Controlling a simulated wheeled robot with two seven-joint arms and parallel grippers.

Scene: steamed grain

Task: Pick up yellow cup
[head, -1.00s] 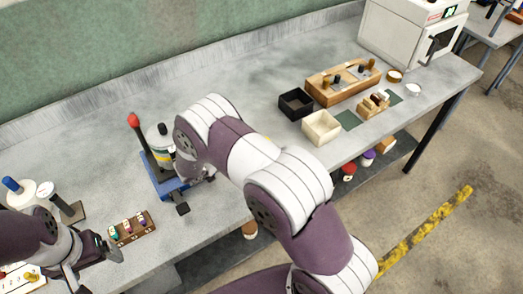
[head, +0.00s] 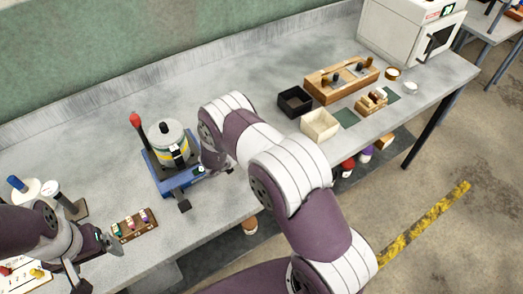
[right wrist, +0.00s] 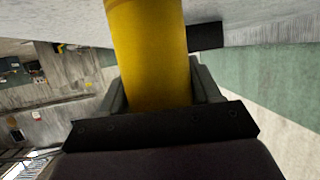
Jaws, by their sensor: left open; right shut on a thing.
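The yellow cup (right wrist: 150,55) fills the upper middle of the right wrist view as a smooth yellow cylinder. My right gripper (right wrist: 160,92) has a finger on each side of it and is shut on it. In the head view the cup is hidden, and my right arm hides most of that gripper. My left gripper (head: 97,264) is open and empty at the lower left of the head view, beside a small brown rack.
A steel pot (head: 168,142) stands on a blue base (head: 180,178) close to my right forearm. The brown rack (head: 135,225) holds small coloured pieces. A black box (head: 295,102), a cream box (head: 320,125) and a wooden rack (head: 342,80) stand farther right. The back middle of the table is clear.

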